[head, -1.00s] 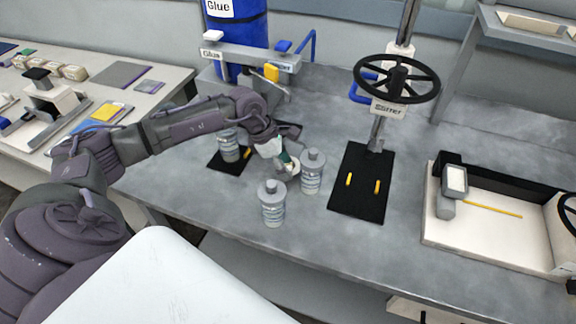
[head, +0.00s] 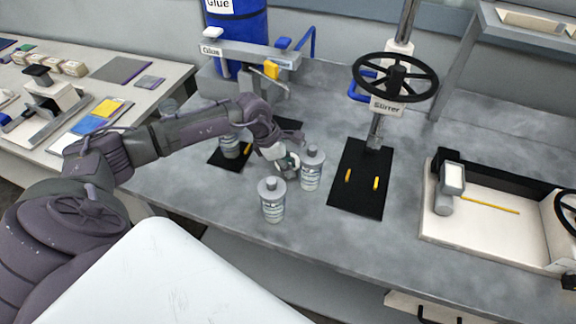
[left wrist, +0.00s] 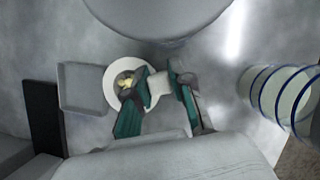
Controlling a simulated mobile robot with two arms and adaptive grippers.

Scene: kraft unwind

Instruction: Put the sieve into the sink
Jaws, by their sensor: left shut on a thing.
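My left gripper (head: 280,158) is low over the grey bench, behind the front jar. In the left wrist view its green-padded fingers (left wrist: 166,84) are shut on the pale handle block of a white round ring-shaped thing, which I take to be the sieve (left wrist: 112,104). Small yellowish lumps lie inside its ring. In the head view the sieve (head: 292,162) is small and partly hidden by the gripper and the jar beside it. I cannot make out a sink for sure; a shallow grey square (left wrist: 82,88) lies left of the sieve in the wrist view.
Lidded jars stand close by, one in front (head: 272,204) and one to the right (head: 312,172). Another jar (head: 229,146) stands on a black mat to the left. The stirrer's black mat (head: 356,208) and a white tray (head: 490,236) lie further right.

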